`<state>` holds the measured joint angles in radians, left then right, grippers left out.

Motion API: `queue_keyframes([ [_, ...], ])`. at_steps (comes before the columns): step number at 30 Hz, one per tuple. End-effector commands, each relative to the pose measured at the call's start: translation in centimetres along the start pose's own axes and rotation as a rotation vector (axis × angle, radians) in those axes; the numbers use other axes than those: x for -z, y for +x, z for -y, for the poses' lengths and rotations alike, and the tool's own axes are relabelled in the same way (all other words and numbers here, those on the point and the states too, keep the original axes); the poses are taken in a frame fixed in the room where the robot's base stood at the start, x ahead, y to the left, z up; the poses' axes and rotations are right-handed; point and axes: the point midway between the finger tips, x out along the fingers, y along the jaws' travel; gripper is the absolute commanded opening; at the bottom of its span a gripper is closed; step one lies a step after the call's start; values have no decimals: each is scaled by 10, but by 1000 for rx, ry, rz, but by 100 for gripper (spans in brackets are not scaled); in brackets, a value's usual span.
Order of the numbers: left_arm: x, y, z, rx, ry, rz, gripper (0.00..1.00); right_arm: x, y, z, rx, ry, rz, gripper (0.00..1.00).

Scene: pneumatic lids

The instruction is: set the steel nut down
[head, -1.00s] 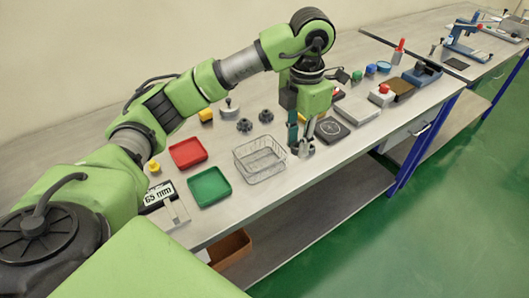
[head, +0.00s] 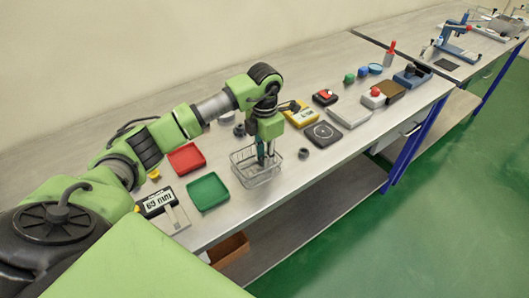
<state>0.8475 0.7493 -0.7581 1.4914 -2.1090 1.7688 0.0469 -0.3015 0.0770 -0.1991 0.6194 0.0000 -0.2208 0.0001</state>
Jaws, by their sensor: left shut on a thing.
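My left gripper (head: 265,158) points down over the wire basket (head: 242,178), its fingertips within the basket's outline. It is shut on a small grey thing, which I take to be the steel nut; the fingers and wires mostly hide it. I cannot tell whether it touches the basket's floor. A small dark grey nut-like piece (head: 303,153) lies on the bench just right of the basket. My right gripper is not in view.
A green tray (head: 208,192) and a red tray (head: 186,158) stand left of the basket. A display marked 65 mm (head: 158,201) is near the front edge. A black plate (head: 322,134), a yellow device (head: 299,114) and a pale box (head: 349,117) stand to the right.

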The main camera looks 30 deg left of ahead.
Motion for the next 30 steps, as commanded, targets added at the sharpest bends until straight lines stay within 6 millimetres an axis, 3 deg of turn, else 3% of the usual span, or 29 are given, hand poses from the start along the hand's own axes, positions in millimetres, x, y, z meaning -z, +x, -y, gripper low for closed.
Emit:
queue_keyframes([
  [9,0,5,0,0,0,1,0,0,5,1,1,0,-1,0],
  [10,0,4,0,0,1,1,27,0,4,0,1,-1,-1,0],
  [12,0,3,0,0,0,1,38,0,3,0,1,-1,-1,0],
  [25,-1,-3,0,-1,0,3,38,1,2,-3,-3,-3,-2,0],
  [30,-2,-31,-1,-3,0,7,38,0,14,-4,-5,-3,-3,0],
])
